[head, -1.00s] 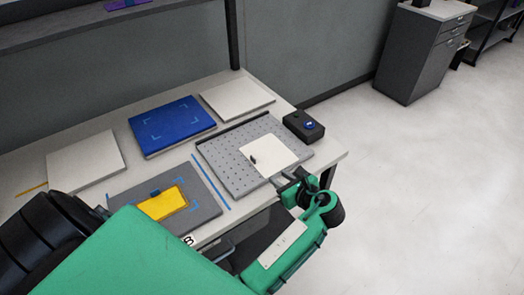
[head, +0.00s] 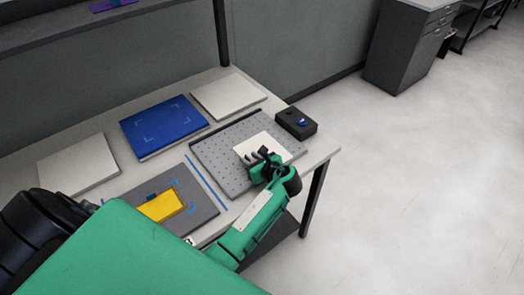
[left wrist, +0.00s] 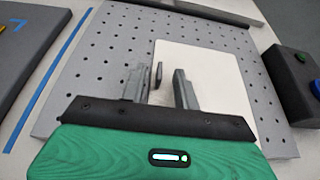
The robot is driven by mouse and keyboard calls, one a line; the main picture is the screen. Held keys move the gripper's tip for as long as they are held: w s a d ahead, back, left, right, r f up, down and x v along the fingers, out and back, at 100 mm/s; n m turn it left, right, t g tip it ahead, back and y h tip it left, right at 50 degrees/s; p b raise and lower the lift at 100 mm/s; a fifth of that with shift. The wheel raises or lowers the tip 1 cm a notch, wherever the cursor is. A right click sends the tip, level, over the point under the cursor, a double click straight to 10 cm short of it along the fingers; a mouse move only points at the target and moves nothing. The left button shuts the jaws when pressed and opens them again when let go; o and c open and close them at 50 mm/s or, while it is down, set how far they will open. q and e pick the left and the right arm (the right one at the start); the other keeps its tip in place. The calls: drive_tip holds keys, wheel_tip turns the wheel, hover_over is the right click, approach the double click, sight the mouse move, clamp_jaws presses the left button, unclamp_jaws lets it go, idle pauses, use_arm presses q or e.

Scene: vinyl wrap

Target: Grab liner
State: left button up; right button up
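The liner looks like a thin cream-white sheet (head: 253,142) lying on a grey perforated plate (head: 222,165). It also shows in the left wrist view (left wrist: 205,65). A small dark upright tab (left wrist: 158,74) stands near the sheet's left edge. My left gripper (head: 262,160) is over the near part of the sheet. In the left wrist view its two grey fingers (left wrist: 160,90) are apart, with the tab showing between and slightly beyond them. Nothing is held. I cannot tell whether the fingertips touch the sheet. My right gripper is not in view.
A black box with a blue button (head: 297,122) stands right of the plate. A blue panel (head: 162,126), two white panels (head: 230,95) (head: 76,163) and a grey mat (head: 200,205) with a yellow piece (head: 160,206) lie on the table. Floor on the right is clear.

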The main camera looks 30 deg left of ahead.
use_arm(q)
drive_tip(key=shift+x, duration=1.05)
drive_tip(key=shift+s+d, duration=0.1)
clamp_jaws()
drive_tip(key=shift+r, duration=0.1)
